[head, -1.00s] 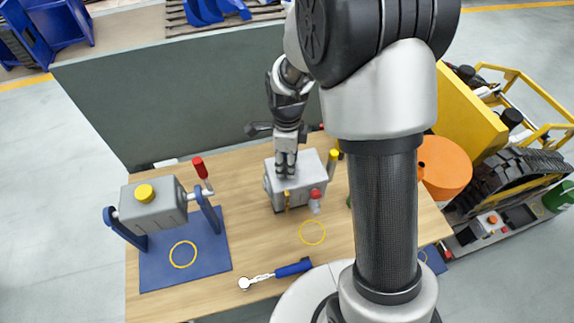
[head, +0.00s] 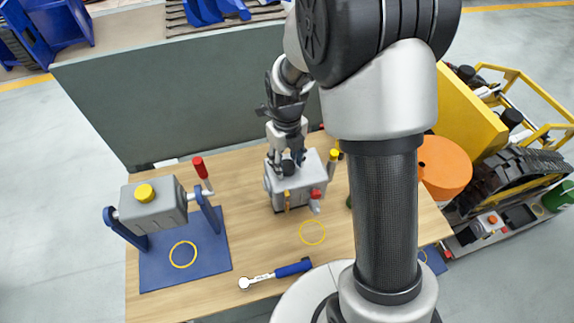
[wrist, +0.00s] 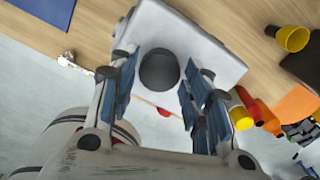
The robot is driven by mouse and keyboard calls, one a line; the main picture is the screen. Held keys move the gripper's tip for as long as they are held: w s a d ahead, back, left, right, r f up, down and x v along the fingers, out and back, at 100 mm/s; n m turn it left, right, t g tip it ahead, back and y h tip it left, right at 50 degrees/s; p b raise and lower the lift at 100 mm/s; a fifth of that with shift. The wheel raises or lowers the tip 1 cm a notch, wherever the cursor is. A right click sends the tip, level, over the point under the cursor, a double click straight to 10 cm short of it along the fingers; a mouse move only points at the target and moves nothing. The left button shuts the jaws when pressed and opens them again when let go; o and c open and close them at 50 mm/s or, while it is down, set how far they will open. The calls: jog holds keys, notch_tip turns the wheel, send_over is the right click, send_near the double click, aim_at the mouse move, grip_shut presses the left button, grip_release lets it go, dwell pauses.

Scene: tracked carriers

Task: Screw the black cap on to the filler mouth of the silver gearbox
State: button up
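The silver gearbox (head: 312,182) stands on the wooden bench, and its pale top shows in the wrist view (wrist: 215,62). The black cap (head: 288,167) sits on top of the gearbox. From above in the wrist view the cap (wrist: 159,69) is a dark round disc; it appears to be over the filler mouth, which is hidden under it. I cannot tell how tight it is. My gripper (head: 291,152) is just above the cap. In the wrist view its fingers (wrist: 158,82) are spread either side of the cap, with gaps on both sides, holding nothing.
A grey housing with a yellow cap (head: 145,193) sits in a blue stand at the left. A red-handled tool (head: 198,167) stands behind it. A blue-handled ratchet (head: 292,269) lies at the front edge. A yellow-topped item (head: 334,155) stands right of the gearbox. A grey panel (head: 190,95) rises behind the bench.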

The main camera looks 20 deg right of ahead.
jog(key=shift+o, duration=1)
